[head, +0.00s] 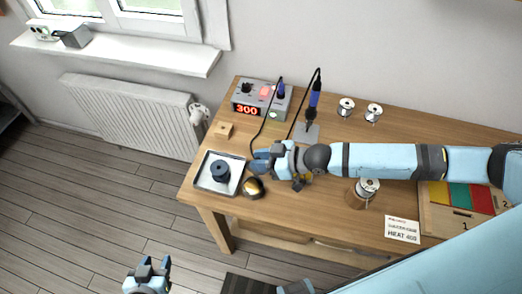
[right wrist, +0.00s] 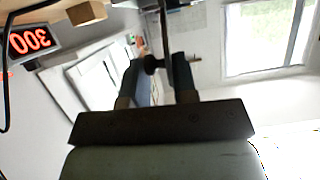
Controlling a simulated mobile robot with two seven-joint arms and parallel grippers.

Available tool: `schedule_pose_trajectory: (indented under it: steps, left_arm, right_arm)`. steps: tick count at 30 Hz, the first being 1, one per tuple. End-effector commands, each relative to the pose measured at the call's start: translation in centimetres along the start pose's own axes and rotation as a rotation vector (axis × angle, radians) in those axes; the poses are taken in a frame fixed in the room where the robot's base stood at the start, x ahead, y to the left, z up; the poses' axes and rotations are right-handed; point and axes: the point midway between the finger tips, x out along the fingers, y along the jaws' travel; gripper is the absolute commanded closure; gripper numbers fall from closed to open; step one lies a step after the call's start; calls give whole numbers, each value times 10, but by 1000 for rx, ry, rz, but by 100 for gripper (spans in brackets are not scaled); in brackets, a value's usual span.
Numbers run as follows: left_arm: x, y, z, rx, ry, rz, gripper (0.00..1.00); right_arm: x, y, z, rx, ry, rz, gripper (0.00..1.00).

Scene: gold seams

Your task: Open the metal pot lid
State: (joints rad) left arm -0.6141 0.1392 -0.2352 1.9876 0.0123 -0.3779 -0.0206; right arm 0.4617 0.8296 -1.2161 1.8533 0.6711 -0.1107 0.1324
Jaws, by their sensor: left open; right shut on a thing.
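A small round dark pot (head: 253,188) with a gold-coloured patch on top stands on the table, right of the white tray. My right gripper (head: 261,161) is just behind and above it, reaching in from the right. In the right wrist view its fingers (right wrist: 158,75) are shut on a small dark knob (right wrist: 152,64). A thin dark upright shape (right wrist: 165,32) shows beside the knob; I cannot tell for sure whether it is the lid. My left gripper (head: 149,268) is open and empty, low in front of the table over the floor.
The white tray (head: 207,187) holds a dark spool (head: 220,170). A soldering station (head: 262,97) showing 300 and a wooden block (head: 223,130) stand behind. Several small silver items, a printed card (head: 402,229) and a coloured board (head: 447,221) lie further right.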

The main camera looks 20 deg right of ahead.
Motion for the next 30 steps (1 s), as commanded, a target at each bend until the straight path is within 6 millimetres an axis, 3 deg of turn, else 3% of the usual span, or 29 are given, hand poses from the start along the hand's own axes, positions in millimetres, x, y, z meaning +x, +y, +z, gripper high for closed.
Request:
schedule_pose_trajectory:
  steps: [6, 16, 17, 19, 30]
  left_arm:
    - [-8, 0, -14, 0, 7, 0, 55]
    - [-8, 0, -14, -1, 8, 0, 55]
    - [-8, 0, -14, 0, 8, 0, 55]
    - [-8, 0, -14, 0, 8, 0, 55]
    - [-7, 0, -11, 0, 4, 0, 55]
  right_arm:
    - [-1, -2, -3, -64, 0, 30, 98]
    - [-1, -1, -2, -71, 1, 34, 98]
    - [-1, -1, -2, -71, 1, 34, 67]
    - [-1, -1, -2, -70, 1, 33, 53]
    - [-6, -2, 0, -68, -1, 31, 53]
